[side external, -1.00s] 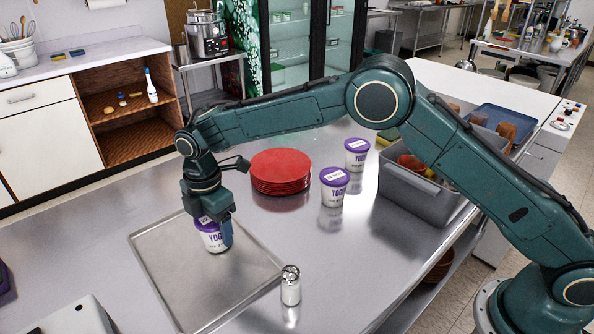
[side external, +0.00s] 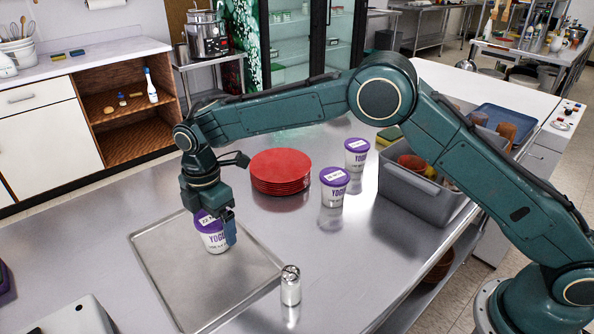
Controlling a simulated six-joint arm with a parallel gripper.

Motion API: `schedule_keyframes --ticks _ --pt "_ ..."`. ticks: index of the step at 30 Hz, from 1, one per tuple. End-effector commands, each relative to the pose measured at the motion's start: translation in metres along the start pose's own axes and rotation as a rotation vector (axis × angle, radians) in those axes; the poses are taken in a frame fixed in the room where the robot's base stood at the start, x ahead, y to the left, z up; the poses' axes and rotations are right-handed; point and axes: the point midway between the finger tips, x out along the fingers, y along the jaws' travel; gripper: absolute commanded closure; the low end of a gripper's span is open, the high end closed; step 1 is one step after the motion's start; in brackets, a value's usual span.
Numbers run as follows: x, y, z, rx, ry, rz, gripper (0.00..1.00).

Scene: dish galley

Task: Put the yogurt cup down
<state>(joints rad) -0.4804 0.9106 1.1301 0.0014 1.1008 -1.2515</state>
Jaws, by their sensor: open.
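A yogurt cup (side external: 212,239) with a purple lid stands upright on the metal tray (side external: 165,283), near the tray's far right part. My gripper (side external: 222,226) is just above and around the cup's upper right side, fingers pointing down. It is open; the near finger covers part of the cup, and the far finger is hidden. Two more yogurt cups with purple lids stand on the steel table, one nearer (side external: 333,186) and one farther back (side external: 356,154).
A stack of red plates (side external: 280,172) stands behind the tray. A metal shaker (side external: 290,286) stands by the tray's right edge. A grey bin (side external: 420,195) with dishes is at the right. The tray's front area is clear.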

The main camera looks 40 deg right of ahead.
Motion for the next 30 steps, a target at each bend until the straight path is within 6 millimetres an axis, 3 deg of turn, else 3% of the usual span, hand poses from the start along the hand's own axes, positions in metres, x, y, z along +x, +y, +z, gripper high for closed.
schedule_keyframes --ticks 18,30 --pt "-0.092 0.001 0.0 0.0 0.002 0.003 0.1" --pt "-0.11 0.0 0.0 0.0 0.001 0.0 0.1"
